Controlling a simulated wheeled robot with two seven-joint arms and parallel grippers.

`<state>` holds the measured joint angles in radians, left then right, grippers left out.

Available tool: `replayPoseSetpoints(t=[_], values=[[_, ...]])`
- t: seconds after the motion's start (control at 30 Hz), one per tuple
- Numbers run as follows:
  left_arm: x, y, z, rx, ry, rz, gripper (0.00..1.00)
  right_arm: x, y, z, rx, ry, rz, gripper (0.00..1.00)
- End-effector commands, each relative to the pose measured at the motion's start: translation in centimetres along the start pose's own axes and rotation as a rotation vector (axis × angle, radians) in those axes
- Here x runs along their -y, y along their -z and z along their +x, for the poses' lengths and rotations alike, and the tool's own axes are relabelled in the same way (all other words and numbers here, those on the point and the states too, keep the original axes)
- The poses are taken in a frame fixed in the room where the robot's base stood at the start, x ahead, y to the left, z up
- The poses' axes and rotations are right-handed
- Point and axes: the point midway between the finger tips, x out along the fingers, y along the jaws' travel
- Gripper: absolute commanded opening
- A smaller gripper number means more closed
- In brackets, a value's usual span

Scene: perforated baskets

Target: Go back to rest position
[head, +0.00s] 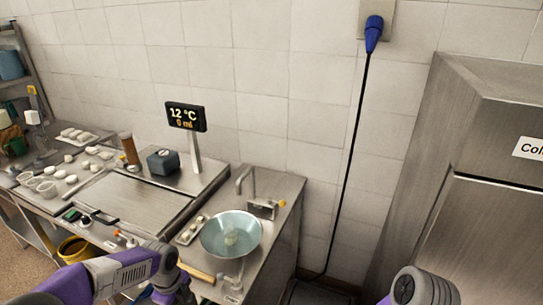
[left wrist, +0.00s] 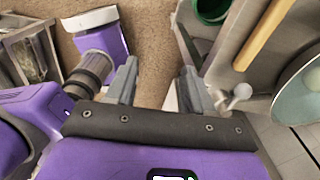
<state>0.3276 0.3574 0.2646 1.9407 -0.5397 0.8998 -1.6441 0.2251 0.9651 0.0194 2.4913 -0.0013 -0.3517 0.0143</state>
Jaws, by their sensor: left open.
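My left arm (head: 135,268) comes in from the lower left of the head view, in front of the metal counter. In the left wrist view my left gripper (left wrist: 158,88) has its two grey fingers spread apart, with nothing between them and floor beyond. In the head view its fingers cannot be made out. Part of my right arm (head: 422,288) shows at the bottom right; its gripper is out of view.
A blue-green bowl (head: 222,236) sits at the counter's right end, near a wooden rod (head: 196,273); the rod also shows in the left wrist view (left wrist: 262,35). A yellow bucket (head: 76,249) stands lower left. A steel cabinet (head: 475,225) fills the right.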

Motion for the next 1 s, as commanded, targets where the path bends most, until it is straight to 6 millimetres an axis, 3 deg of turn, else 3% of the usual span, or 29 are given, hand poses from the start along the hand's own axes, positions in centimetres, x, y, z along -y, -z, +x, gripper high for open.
replayPoseSetpoints(t=[0.03, 0.27, 0.47, 0.7, 0.9, 1.0], values=[[0.0, 1.0, 1.4, -0.031, -0.001, -0.045, 0.52, 0.0, 0.0, 0.0, -0.001, 0.000, 0.000, 0.56], [0.3, 5.0, 6.5, -0.154, 0.013, -0.323, 0.52, 0.0, 0.1, 0.0, -0.003, 0.001, -0.001, 0.56], [-0.5, 9.6, 11.7, -0.280, -0.018, -0.683, 0.52, 0.0, 0.0, 0.0, -0.001, 0.000, -0.001, 0.56], [-4.5, 16.4, 19.3, -0.390, -0.155, -1.421, 0.52, 0.0, 0.1, 0.0, -0.002, 0.000, -0.001, 0.56], [-8.5, 18.8, 22.8, -0.359, -0.228, -1.925, 0.52, 0.0, 0.1, 0.0, -0.002, 0.000, 0.000, 0.56], [-9.7, 19.1, 23.5, -0.340, -0.237, -2.058, 0.52, 0.0, 0.1, 0.0, -0.002, 0.000, -0.001, 0.56]])
